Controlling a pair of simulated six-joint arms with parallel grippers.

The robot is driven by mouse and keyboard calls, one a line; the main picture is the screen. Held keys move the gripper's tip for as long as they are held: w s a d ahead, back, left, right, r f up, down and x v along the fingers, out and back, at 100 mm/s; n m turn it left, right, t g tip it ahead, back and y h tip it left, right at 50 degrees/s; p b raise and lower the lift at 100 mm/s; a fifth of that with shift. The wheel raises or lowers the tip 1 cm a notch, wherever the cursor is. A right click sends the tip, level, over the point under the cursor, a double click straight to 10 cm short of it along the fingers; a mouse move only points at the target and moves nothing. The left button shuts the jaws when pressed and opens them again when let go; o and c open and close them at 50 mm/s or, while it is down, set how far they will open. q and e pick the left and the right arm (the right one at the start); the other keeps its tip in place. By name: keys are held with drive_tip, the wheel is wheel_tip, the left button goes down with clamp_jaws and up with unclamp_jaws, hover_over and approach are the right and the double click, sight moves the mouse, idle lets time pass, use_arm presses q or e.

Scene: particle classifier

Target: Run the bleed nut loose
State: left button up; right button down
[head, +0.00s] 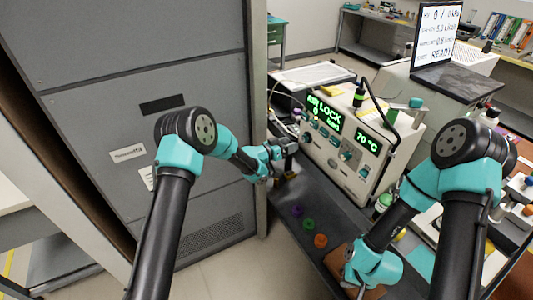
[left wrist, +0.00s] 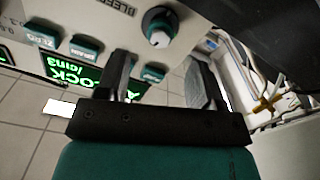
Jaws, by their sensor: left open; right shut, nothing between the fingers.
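The instrument (head: 345,140) has a cream front with green displays. A brass fitting (left wrist: 266,104) on a thin tube is at the right of that view. I cannot tell for certain which part is the bleed nut. My left gripper (head: 286,148) is at the instrument's left end; its fingers (left wrist: 163,78) are apart, with nothing between them. My right gripper (head: 363,284) is low at the front, shut and empty; its fingertips are hard to see.
A large grey cabinet (head: 140,60) stands close behind my left arm. Purple, green and orange rings (head: 320,240) lie on the dark bench (head: 335,212) in front of the instrument. A readout screen (head: 435,37) stands behind. Bottles crowd the right side.

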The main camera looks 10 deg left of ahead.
use_arm(q)
drive_tip(key=v, duration=1)
drive_tip(key=shift+s+a, duration=0.25)
drive_tip(key=shift+a, duration=0.05)
drive_tip(key=s+a+f+n+y, duration=0.4)
drive_tip(key=s+a+f+y, duration=0.25)
drive_tip(key=f, duration=0.35)
drive_tip(key=s+a+f+n+g+y, duration=0.1)
drive_tip(key=s+a+f+g, duration=0.1)
drive_tip(key=s, duration=0.8)
drive_tip(key=s+a+f+n+g+y, duration=0.2)
drive_tip(key=s+f+g, duration=0.2)
drive_tip(key=s, duration=0.6)
drive_tip(key=s+a+f+n+g+y, duration=0.1)
drive_tip(key=s+a+f+n+g, duration=0.1)
drive_tip(key=s, duration=0.9)
wheel_tip(320, 180, down, 2)
drive_tip(key=shift+a+f+g, duration=0.1)
drive_tip(key=shift+a+g, duration=0.5)
drive_tip(key=shift+g, duration=0.2)
